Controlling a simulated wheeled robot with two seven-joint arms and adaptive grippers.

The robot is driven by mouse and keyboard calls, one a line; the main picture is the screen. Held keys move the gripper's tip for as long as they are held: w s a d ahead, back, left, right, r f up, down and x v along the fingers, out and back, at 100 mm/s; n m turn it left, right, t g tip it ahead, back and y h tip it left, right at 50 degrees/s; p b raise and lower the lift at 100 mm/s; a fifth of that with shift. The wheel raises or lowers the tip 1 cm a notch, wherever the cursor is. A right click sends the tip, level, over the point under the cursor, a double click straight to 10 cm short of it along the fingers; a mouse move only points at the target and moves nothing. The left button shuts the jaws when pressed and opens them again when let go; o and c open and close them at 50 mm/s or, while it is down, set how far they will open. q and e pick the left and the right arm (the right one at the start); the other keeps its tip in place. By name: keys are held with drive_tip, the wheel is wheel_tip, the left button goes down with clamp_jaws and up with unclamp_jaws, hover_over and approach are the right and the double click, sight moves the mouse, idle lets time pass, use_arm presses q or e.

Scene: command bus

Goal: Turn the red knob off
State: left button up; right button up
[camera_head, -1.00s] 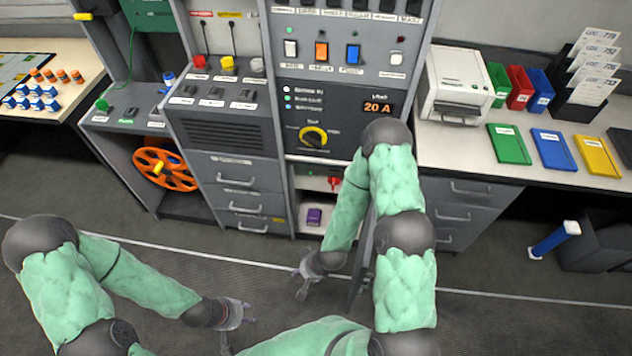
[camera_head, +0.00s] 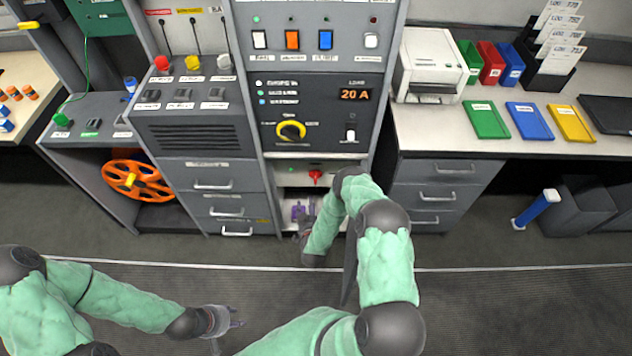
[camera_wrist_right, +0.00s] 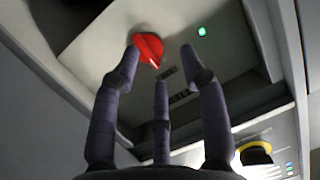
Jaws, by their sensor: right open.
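The red knob (camera_head: 316,176) sits on a light panel under the console's yellow-ringed dial, beside a small green light. My right gripper (camera_head: 307,222) is low in front of the bay below the knob. In the right wrist view its three dark fingers (camera_wrist_right: 159,60) are spread and empty, pointing up at the panel. The knob appears just beyond the left fingertip; contact cannot be made out. My left gripper (camera_head: 236,318) hangs over the floor at lower left, fingers spread and empty.
A yellow-ringed dial (camera_head: 291,131) and coloured switches are above the knob. Another red knob-like control (camera_head: 161,63) is on the left console. Drawers (camera_head: 228,184) flank the bay on the left. Open floor lies in front.

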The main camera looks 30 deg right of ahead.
sight(316, 177)
drive_tip(key=w+d+r+t+h+b, duration=0.1)
drive_tip(key=w+d+h+b, duration=0.2)
drive_tip(key=w+d, duration=0.5)
drive_tip(key=shift+d+m+b, duration=0.4)
drive_tip(key=shift+d+b, duration=0.1)
drive_tip(key=shift+b, duration=0.1)
drive_tip(key=shift+r, duration=0.1)
clamp_jaws()
